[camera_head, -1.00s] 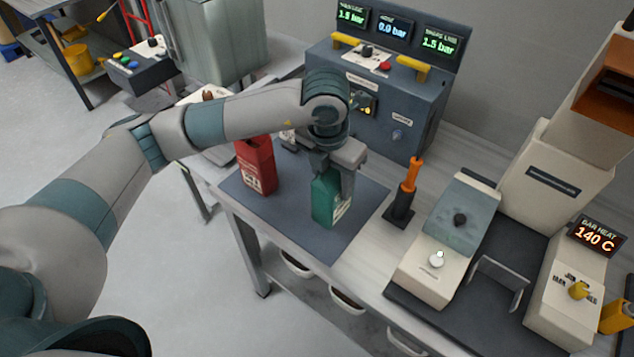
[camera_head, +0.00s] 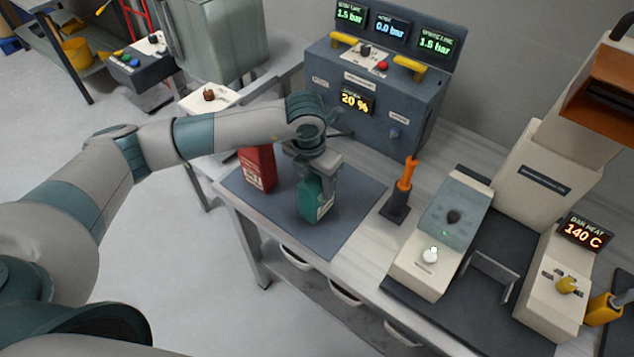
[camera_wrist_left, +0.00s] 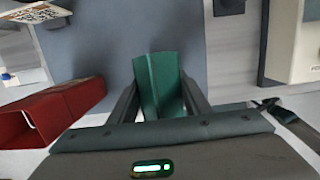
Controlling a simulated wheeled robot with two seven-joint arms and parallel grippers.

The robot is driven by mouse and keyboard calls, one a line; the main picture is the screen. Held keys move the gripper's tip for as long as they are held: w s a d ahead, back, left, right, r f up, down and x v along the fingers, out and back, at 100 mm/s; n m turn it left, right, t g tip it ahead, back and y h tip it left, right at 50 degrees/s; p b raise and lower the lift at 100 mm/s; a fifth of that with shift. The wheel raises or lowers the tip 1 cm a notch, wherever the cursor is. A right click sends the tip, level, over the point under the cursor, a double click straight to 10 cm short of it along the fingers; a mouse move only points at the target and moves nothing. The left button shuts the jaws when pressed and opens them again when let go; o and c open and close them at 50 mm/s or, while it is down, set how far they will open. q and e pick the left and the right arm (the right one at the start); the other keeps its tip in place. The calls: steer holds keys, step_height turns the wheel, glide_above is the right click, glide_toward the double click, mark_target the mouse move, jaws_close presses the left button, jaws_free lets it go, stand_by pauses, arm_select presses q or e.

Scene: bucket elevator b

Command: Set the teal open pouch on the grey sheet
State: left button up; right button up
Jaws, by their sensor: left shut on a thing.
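The teal pouch (camera_head: 315,205) is upright over the grey sheet (camera_head: 345,222), with a pale label on its side. My left gripper (camera_head: 314,175) is shut on its upper part from above. In the left wrist view the teal pouch (camera_wrist_left: 160,85) sits between the two fingers (camera_wrist_left: 160,98), with the grey sheet (camera_wrist_left: 105,35) beneath. Whether its base touches the sheet, I cannot tell. A red pouch (camera_head: 258,168) stands on the same sheet to the left; its open top (camera_wrist_left: 25,125) shows in the left wrist view. My right gripper is not in view.
A dark stand with an orange-handled tool (camera_head: 402,190) is right of the sheet. A cream sealing machine (camera_head: 440,235) stands further right. A grey-blue control box (camera_head: 375,105) is behind. The sheet's front right part is clear.

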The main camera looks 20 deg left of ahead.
arm_select(q)
steer(key=shift+f, duration=0.6)
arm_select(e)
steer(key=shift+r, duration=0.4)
arm_select(q)
steer(key=shift+f, duration=0.1)
steer(key=shift+f, duration=0.1)
steer(key=o, duration=0.8)
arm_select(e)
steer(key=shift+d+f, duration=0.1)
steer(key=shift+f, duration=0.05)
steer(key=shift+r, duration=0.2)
